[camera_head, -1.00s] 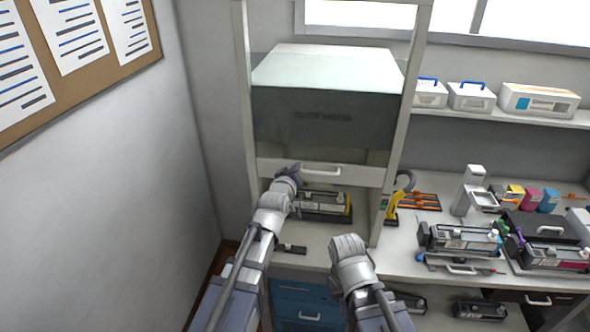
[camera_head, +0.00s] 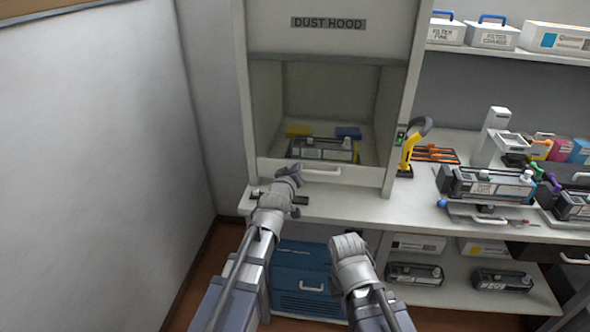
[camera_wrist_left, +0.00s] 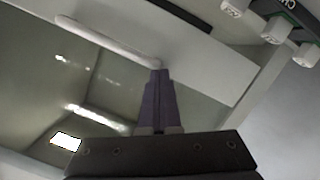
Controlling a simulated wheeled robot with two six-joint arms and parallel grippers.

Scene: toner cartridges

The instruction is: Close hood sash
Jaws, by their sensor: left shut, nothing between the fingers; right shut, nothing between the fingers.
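The dust hood's glass sash (camera_head: 315,105) is low, with its white bottom rail (camera_head: 365,177) just above or on the bench; I cannot tell whether a gap is left. The rail carries a white bar handle (camera_head: 320,172), also in the left wrist view (camera_wrist_left: 105,40). My left gripper (camera_head: 292,171) is shut and empty at the handle's left end. In the left wrist view its fingertips (camera_wrist_left: 160,73) overlap one end of the handle; contact is unclear. My right gripper (camera_head: 348,242) is shut and empty, in front of the bench edge.
A toner cartridge (camera_head: 320,148) and yellow and blue blocks stand inside the hood behind the glass. A yellow and grey tool (camera_head: 411,148) stands right of the hood post. More cartridges (camera_head: 490,184) crowd the bench at right. A blue cabinet (camera_head: 300,278) is below.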

